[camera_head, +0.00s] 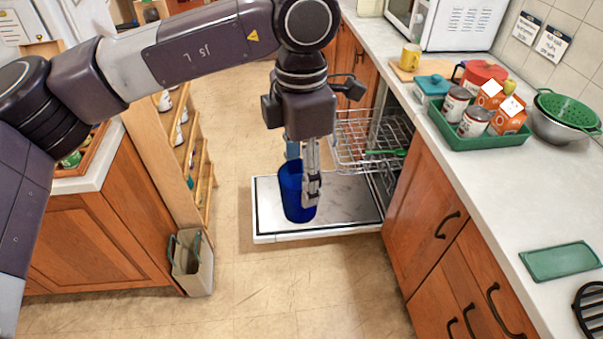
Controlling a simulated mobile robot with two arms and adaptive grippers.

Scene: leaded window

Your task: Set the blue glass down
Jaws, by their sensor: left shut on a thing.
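The blue glass (294,192) is a dark blue tumbler in the middle of the head view. My left gripper (311,187) points down and is shut on it, with one finger in front of the glass's right side. The glass looks upright. Behind and below it in the picture is the open dishwasher door (345,208), lying flat. I cannot tell whether the glass touches the door or hangs above it. My right gripper is not in view.
A wire dishwasher rack (365,138) is pulled partly out behind the door. The counter (500,200) at right holds a green tray (462,133) of cans and cartons, a colander (566,112) and a green board (560,261). A bin (192,263) stands on the floor at left.

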